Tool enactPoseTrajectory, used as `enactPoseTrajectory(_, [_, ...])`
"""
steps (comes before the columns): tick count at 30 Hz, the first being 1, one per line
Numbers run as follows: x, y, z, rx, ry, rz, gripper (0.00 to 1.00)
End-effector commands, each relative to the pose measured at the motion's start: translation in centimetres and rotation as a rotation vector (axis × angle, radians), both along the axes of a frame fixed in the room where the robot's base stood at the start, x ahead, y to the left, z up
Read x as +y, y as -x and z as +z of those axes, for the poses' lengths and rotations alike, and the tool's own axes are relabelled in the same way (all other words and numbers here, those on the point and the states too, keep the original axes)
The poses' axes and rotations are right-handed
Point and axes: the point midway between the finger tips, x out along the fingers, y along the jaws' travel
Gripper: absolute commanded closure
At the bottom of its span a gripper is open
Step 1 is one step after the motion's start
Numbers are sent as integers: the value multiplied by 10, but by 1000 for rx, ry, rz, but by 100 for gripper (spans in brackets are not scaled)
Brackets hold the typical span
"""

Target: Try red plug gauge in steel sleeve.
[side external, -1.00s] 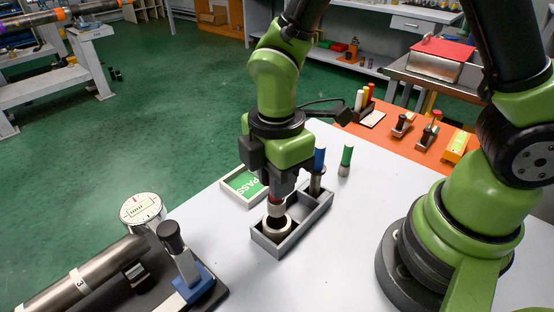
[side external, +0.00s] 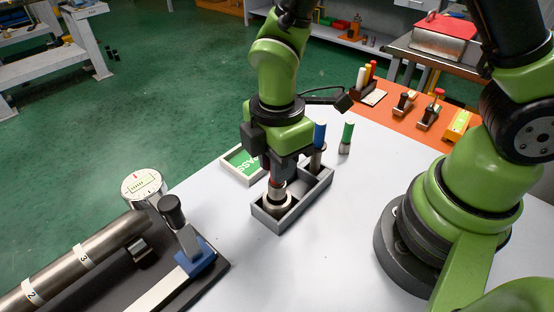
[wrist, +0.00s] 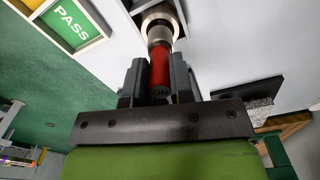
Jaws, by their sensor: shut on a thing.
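The red plug gauge (wrist: 160,68) has a red handle and a bright steel end. My gripper (side external: 277,180) is shut on its red handle and points down over the grey tray (side external: 284,227). The steel sleeve (side external: 269,207) is a thick ring standing in the tray's near compartment. In the wrist view, the gauge's steel end lines up with the bore of the sleeve (wrist: 147,13). The end appears to be at or just inside the bore; its depth is hidden.
A blue-handled gauge (side external: 319,135) stands by the tray's far end, and a green-handled gauge (side external: 347,135) stands beside it. The green PASS tray (side external: 231,169) is close behind my gripper. A dial gauge (side external: 143,185) and clamped pipe (side external: 75,262) are at left.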

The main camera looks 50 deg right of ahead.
Motion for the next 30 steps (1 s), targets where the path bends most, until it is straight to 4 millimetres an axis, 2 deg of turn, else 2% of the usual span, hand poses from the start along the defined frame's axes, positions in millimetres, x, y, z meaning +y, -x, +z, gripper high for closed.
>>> enactPoseTrajectory(30, [0, 0, -8, 1, 0, -1, 100])
